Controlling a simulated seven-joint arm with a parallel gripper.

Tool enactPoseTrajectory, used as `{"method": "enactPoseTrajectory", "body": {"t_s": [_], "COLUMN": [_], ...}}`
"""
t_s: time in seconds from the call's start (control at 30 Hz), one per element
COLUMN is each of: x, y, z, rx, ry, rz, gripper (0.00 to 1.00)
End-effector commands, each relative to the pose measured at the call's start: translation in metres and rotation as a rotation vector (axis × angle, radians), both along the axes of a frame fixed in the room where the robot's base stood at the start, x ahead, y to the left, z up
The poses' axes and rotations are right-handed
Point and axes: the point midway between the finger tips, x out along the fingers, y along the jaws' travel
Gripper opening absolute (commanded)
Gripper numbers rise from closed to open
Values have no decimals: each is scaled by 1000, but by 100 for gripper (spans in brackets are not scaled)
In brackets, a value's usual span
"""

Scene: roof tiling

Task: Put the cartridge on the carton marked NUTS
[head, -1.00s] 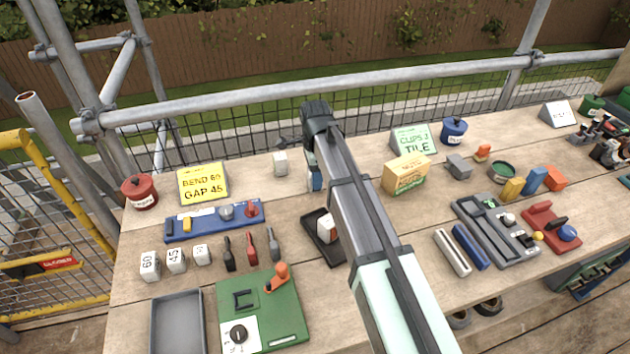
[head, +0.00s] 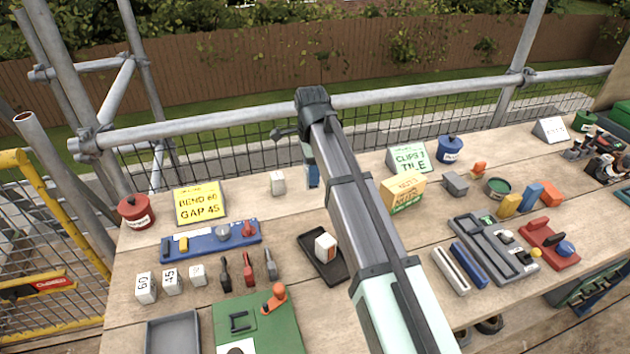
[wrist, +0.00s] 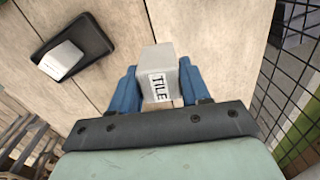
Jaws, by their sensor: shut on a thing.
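In the head view my gripper (head: 312,175) is near the back of the bench, and the cartridge cannot be made out there.
A pale block (head: 277,183) stands left of my gripper. A black tray (head: 309,239) with a white and orange block lies nearer. Mesh runs behind.

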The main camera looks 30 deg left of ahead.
Motion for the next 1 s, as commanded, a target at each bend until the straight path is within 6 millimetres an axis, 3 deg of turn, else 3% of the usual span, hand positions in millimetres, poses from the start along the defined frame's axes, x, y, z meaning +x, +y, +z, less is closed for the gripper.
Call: {"method": "enactPoseTrajectory", "body": {"t_s": [0.23, 0.37, 0.8, 1.0], "x": [4, 18, 109, 136], "y": [-4, -20, -137, -185], "z": [12, 14, 55, 77], "rx": [-1, -1, 1, 1], "ry": [1, 1, -1, -1], "rz": [-7, -35, -231, -301], "gripper": [16, 16, 16, 16]}}
